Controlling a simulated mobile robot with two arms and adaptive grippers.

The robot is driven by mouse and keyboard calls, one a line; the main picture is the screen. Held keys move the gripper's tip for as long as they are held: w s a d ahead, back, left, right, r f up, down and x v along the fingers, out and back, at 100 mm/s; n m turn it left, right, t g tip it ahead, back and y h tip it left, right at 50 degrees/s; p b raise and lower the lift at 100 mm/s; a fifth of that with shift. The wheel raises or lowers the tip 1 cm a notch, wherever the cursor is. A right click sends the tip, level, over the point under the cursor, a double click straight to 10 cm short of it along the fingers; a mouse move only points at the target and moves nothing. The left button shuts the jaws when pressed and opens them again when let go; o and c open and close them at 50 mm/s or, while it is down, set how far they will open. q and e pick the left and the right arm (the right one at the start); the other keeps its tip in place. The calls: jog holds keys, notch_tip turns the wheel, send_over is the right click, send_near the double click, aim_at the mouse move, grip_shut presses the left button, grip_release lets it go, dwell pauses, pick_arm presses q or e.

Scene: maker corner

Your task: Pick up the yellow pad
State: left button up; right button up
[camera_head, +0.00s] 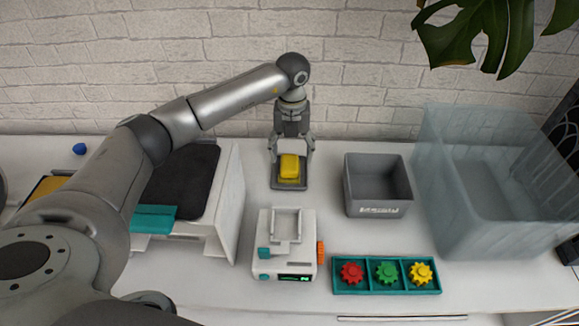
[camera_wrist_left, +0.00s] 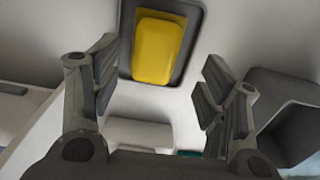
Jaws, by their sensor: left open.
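The yellow pad (camera_head: 290,168) lies on a small dark grey tray (camera_head: 289,186) on the white table, near the back wall. My left gripper (camera_head: 292,150) is directly above and just behind the pad in the head view, fingers pointing down. It is open and holds nothing. In the left wrist view, the pad (camera_wrist_left: 157,48) sits in its dark tray (camera_wrist_left: 124,55), beyond the two spread fingers (camera_wrist_left: 158,85). I see no contact between the fingers and the pad. My right gripper is not in view.
A white device with a teal tab (camera_head: 290,255) stands in front of the tray. A grey open bin (camera_head: 378,206) and a large translucent container (camera_head: 480,240) are to the right. A teal tray with gears (camera_head: 387,289) is at front right. A white machine (camera_head: 225,215) is left.

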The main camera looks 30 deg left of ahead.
aim_at(289, 162)
pick_arm(q)
jog(key=f, duration=0.3)
jog(key=f+p, duration=0.1)
jog(key=f, duration=0.1)
jog(key=shift+s+a, duration=0.15)
jog(key=shift+a, duration=0.1)
jog(key=c, duration=1.1)
